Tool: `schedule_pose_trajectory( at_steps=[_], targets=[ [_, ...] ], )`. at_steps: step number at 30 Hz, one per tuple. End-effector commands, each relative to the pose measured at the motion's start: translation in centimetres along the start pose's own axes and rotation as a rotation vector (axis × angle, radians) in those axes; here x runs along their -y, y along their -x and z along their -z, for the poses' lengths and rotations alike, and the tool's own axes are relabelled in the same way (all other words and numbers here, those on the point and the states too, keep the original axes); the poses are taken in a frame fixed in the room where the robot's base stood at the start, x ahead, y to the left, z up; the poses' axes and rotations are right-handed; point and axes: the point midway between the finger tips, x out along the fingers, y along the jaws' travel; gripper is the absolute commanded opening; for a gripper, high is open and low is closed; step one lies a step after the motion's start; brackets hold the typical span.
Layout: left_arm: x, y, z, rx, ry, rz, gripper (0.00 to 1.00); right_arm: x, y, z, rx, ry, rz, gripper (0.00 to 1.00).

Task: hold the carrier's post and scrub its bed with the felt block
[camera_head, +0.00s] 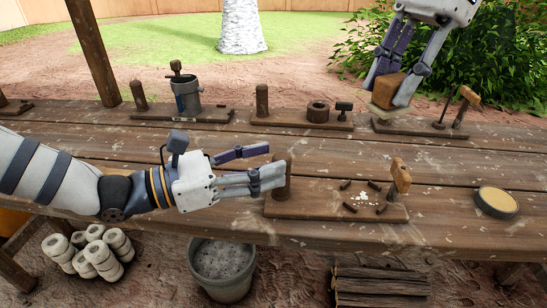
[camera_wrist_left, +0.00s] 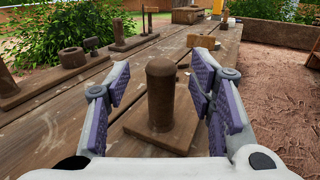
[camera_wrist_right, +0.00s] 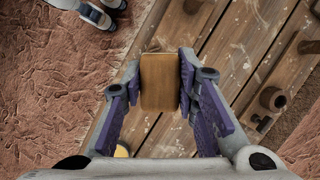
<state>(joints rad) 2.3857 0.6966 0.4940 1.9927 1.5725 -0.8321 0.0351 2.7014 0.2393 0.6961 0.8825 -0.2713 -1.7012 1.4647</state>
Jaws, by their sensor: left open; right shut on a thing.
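The carrier (camera_head: 318,207) is a wooden board on the bench front, with a round-topped post (camera_head: 281,184) at its left end and an upright wooden piece (camera_head: 401,176) at its right. White crumbs (camera_head: 365,198) and several dark pegs lie on its bed. My left gripper (camera_head: 274,162) is open at the post. In the left wrist view the post (camera_wrist_left: 161,95) stands between the spread fingers, with gaps on both sides. My right gripper (camera_head: 387,98) is shut on the felt block (camera_head: 388,89), held in the air above the back right; it also shows in the right wrist view (camera_wrist_right: 160,82).
A round tin (camera_head: 496,202) with a pale top sits right of the carrier. Along the back stand a board with a grey pot (camera_head: 187,96), a board with a ring (camera_head: 317,111), and another board (camera_head: 420,128) below my right gripper. The bench between is clear.

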Motion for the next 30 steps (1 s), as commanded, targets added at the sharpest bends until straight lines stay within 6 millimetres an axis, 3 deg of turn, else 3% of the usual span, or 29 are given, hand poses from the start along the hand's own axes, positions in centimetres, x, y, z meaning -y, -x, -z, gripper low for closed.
schedule_pose_trajectory(
  at_steps=[6, 15, 17, 22, 30],
  targets=[
    [0.1, -3.1, 0.1, -0.001, 0.0, 0.002, 0.49, 0.0, 0.0, 0.0, 0.0, 0.0, 0.0, 0.05],
    [0.1, -3.6, 0.1, -0.001, 0.0, 0.001, 0.49, 0.0, 0.0, 0.0, 0.0, 0.0, 0.0, 0.05],
    [0.1, -3.6, 0.1, -0.001, 0.0, 0.001, 0.4, 0.0, 0.0, 0.0, 0.0, 0.0, 0.0, 0.05],
    [0.1, -3.6, 0.0, -0.001, -0.001, 0.001, 0.02, 0.0, 0.0, 0.0, 0.0, 0.0, 0.0, 0.05],
    [0.1, -3.5, 0.1, -0.001, -0.001, 0.001, 0.0, 0.0, 0.0, 0.0, 0.0, 0.0, 0.0, 0.05]
  ],
)
